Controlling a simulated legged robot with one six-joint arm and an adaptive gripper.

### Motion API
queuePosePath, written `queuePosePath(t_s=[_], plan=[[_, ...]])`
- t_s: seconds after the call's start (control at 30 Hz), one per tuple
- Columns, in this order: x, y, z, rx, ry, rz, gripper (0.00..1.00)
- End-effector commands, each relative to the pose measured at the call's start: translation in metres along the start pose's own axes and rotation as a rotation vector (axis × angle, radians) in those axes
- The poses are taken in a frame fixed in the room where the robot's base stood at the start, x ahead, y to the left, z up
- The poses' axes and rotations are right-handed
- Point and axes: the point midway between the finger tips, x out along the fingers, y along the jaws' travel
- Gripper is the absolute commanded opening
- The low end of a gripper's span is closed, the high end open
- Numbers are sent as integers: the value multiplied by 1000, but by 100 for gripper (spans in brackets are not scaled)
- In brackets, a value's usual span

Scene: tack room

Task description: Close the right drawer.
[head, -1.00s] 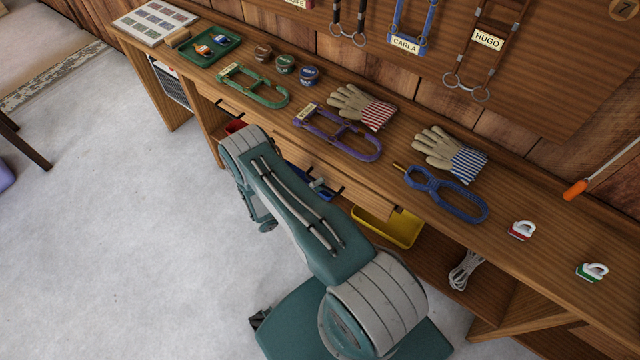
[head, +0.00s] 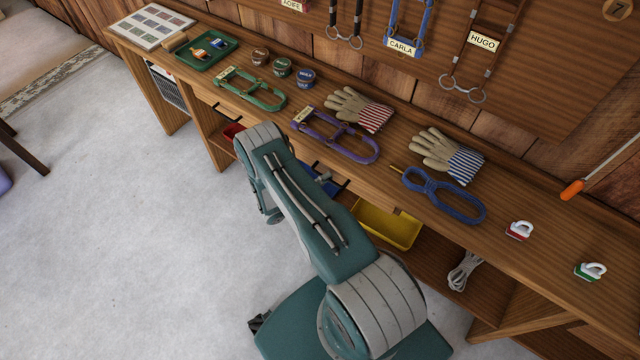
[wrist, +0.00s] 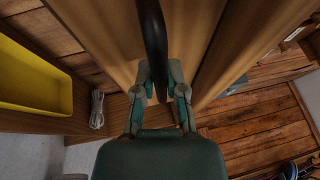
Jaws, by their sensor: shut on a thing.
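The right drawer (head: 372,193) is under the workbench top, its wooden front close to the bench edge. From the head view I cannot tell whether it is fully flush. Its dark bar handle (wrist: 153,40) runs up the middle of the wrist view, in front of wooden panels. My gripper (wrist: 160,88) is shut on this handle, one finger on each side. In the head view my arm hides the gripper and part of the drawer front.
Below the bench are a yellow tray (head: 385,226), a blue tray (head: 322,180) and a coiled rope (head: 464,271). Gloves, halters and tins lie on the bench top (head: 545,262). The pale floor (head: 130,220) left of my arm is clear.

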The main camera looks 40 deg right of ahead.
Motion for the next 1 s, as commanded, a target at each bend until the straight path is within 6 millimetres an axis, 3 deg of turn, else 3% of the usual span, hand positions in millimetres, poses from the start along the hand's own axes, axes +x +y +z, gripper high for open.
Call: queuePosePath(t_s=[0.3, 0.33, 0.4, 0.77, 0.87, 1.0], plan=[[5, 4, 2, 0, -3, 11, 0], [5, 4, 2, 0, -3, 12, 29], [6, 4, 2, 0, -2, 11, 51], [2, 2, 1, 0, -2, 5, 51], [-6, 2, 2, 1, -4, 5, 51], [-31, 2, 1, 0, -7, 6, 51]])
